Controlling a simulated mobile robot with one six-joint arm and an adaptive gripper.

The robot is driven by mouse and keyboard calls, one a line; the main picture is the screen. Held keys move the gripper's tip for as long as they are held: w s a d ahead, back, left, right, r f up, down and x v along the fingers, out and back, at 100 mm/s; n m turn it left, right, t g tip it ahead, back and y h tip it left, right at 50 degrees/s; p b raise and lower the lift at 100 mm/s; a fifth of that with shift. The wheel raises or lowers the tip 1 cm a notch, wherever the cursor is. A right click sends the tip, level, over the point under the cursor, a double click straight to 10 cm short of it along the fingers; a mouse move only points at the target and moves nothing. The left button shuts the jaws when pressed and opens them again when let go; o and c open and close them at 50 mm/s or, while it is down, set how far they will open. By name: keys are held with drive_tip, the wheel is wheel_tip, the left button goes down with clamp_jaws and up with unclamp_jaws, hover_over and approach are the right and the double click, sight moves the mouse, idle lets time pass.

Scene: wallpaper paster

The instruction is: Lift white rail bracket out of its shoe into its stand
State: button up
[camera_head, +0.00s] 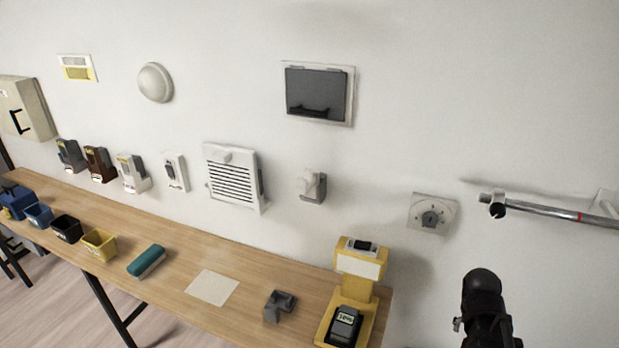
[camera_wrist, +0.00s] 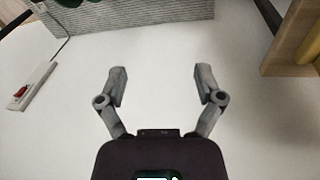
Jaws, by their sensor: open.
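A small white piece, apparently the white rail bracket (camera_head: 307,181), sits in a grey shoe (camera_head: 317,191) on the wall, right of the louvred vent. A grey notched block, apparently the stand (camera_head: 279,306), is on the wooden table near its front edge; nothing is seen in it. In the head view my dark arm shows at the lower right, well right of bracket and stand; the fingers cannot be made out there. The bracket is not seen in the wrist view.
On the table (camera_head: 185,240), a yellow device stand (camera_head: 359,262) is right of the block; a pale sheet (camera_head: 212,288), a teal brush (camera_head: 146,261) and bins are left. A metal rail (camera_head: 560,214) juts along the right wall. A power strip (camera_wrist: 34,86) shows in the wrist view.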

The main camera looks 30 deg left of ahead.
drive_tip(key=w+a+r+t+h+p, duration=0.1)
drive_tip(key=w+a+r+t+p, duration=0.2)
drive_tip(key=a, duration=0.4)
drive_tip(key=w+a+r+t+h+p, duration=0.1)
drive_tip(key=w+a+r+p, duration=0.15)
drive_tip(key=a+r, duration=0.35)
drive_tip(key=n+t+y+p, duration=0.2)
drive_tip(key=t+y+p, duration=0.5)
drive_tip(key=p, duration=0.4)
approach(305, 175)
drive_tip(key=s+t+h, duration=0.1)
drive_tip(key=s, duration=0.3)
drive_tip(key=shift+w+a+r, duration=0.1)
drive_tip(key=shift+w+a, duration=0.1)
drive_tip(key=shift+a, duration=0.2)
drive_tip(key=shift+w, duration=0.1)
drive_tip(key=b+x, duration=0.2)
drive_tip(key=x, duration=0.5)
drive_tip(key=shift+d, duration=0.1)
drive_tip(key=shift+w+b, duration=0.3)
drive_tip(key=shift+w, duration=0.4)
